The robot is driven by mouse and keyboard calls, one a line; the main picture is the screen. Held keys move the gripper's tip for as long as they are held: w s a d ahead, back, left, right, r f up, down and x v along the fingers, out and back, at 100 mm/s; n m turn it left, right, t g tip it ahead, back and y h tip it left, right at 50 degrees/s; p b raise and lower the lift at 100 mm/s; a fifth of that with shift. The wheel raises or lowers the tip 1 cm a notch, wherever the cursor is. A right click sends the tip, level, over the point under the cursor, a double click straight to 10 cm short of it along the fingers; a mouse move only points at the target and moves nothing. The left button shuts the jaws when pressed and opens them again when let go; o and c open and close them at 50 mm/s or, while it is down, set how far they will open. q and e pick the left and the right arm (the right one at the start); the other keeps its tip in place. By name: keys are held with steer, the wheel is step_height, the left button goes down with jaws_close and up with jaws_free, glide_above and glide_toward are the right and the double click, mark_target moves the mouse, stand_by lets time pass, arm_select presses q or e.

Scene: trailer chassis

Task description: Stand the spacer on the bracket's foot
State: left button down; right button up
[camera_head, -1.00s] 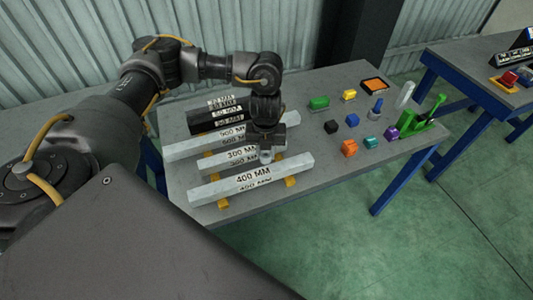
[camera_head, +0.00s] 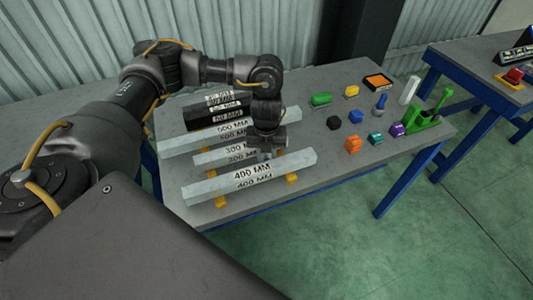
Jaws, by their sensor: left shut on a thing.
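My left gripper (camera_head: 270,152) points down over the middle pale bar (camera_head: 212,158), marked 300 MM, near its right end. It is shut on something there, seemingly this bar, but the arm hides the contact. A longer pale bar (camera_head: 205,191) marked 400 MM lies in front, and another pale bar (camera_head: 182,143) lies behind. I cannot tell for certain which piece is the spacer. A green bracket-like piece (camera_head: 423,119) stands at the table's right end, with an upright pale block (camera_head: 409,91) behind it. My right gripper is not in view.
The bars rest on yellow supports (camera_head: 292,178) on a grey table (camera_head: 330,168). Black labelled blocks (camera_head: 205,117) lie behind them. Several small coloured blocks, among them a green one (camera_head: 320,99) and an orange one (camera_head: 352,144), cover the right half. A second blue-legged table (camera_head: 470,60) stands right.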

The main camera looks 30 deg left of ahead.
arm_select(q)
steer(key=shift+f, duration=0.3)
steer(key=c, duration=1.1)
jaws_free()
steer(key=shift+r, duration=0.1)
